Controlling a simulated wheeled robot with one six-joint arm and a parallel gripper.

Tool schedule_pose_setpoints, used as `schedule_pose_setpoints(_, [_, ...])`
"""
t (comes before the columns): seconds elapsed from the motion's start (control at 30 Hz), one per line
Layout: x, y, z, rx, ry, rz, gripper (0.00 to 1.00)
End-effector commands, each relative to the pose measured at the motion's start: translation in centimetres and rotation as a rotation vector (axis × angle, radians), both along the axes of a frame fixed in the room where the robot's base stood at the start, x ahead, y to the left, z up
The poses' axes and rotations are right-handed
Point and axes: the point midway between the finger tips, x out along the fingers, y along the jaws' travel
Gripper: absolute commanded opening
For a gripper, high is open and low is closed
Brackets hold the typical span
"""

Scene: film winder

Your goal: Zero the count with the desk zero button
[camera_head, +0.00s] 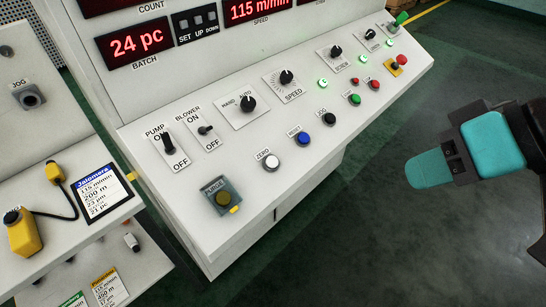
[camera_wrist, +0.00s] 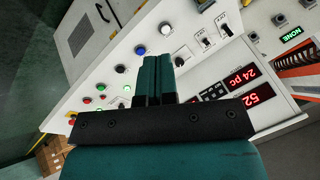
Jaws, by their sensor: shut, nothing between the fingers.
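The zero button (camera_head: 271,162) is a round white push button under a ZERO label, near the front edge of the sloped white desk. It also shows in the wrist view (camera_wrist: 165,28), beyond the fingers. My gripper (camera_head: 427,169) has teal fingers and is shut and empty. In the head view it hangs right of the desk, over the floor, well apart from the button. In the wrist view the closed fingers (camera_wrist: 153,78) point towards the desk panel. The COUNT display is cut off at the top of the head view.
The blue button (camera_head: 303,139) and black JOG button (camera_head: 329,118) sit right of zero. The covered PURGE button (camera_head: 223,199) is lower left. Knobs and switches line the panel behind. A yellow-based red stop button (camera_head: 400,62) stands at the far right. Open floor (camera_head: 375,215) lies in front.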

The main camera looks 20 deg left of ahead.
Motion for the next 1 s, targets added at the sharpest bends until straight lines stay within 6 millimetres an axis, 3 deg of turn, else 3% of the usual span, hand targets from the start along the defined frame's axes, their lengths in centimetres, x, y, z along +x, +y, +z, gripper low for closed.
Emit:
schedule_pose_setpoints(0.1, [3.2,6.4,-1.3,0.189,-0.036,0.019,0.0])
schedule_pose_setpoints(0.2, [5.3,11.0,-2.7,0.344,-0.069,-0.01,0.0])
schedule_pose_setpoints(0.3, [6.8,14.4,-4.4,0.463,-0.096,-0.067,0.0])
schedule_pose_setpoints(0.4, [7.8,16.5,-6.1,0.545,-0.115,-0.128,0.0])
schedule_pose_setpoints(0.6, [8.7,18.1,-8.0,0.616,-0.139,-0.203,0.0])
schedule_pose_setpoints(1.0, [8.9,18.2,-8.3,0.622,-0.144,-0.213,0.0])
